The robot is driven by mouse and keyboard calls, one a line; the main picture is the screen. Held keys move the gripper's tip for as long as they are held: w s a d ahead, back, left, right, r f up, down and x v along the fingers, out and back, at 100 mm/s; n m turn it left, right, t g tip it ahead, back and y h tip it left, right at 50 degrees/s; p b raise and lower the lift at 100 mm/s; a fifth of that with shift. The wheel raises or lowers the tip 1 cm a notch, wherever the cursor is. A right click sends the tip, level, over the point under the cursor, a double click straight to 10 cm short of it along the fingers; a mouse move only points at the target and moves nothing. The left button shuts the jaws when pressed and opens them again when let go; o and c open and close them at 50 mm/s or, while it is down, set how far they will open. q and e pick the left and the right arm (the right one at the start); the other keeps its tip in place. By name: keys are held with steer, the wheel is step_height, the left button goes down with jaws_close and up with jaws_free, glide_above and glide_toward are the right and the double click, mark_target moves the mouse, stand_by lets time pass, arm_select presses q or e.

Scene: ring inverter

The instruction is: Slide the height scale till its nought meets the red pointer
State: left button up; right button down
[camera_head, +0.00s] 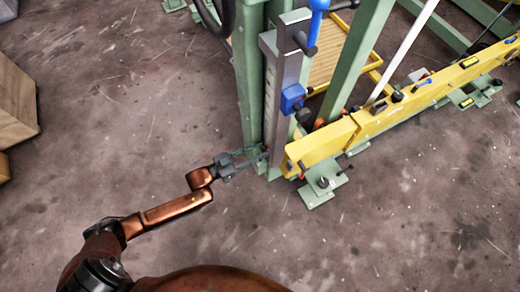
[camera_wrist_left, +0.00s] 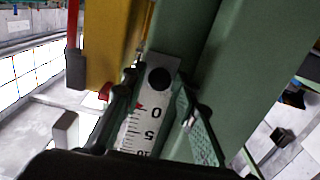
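The height scale (camera_wrist_left: 138,133) is a pale strip with black numbers and a round black knob (camera_wrist_left: 160,77) at its top end in the left wrist view. It lies along a green post. A small red pointer (camera_wrist_left: 138,106) shows at the strip's left edge, about level with the nought; I cannot tell whether they meet exactly. My left gripper (camera_wrist_left: 155,92) has its fingers apart on either side of the strip, with the knob between the tips and gaps visible. In the head view, my left gripper (camera_head: 258,157) is at the post's foot. My right gripper is out of view.
A yellow beam (camera_head: 375,122) runs right from the post, with a red-handled part (camera_head: 302,170) near its end. The green post (camera_head: 248,75) carries a blue block (camera_head: 293,97). Wooden boxes (camera_head: 12,105) stand at left. The floor between is clear.

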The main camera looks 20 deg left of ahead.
arm_select(q)
jaws_close()
stand_by(0.3)
stand_by(0.3)
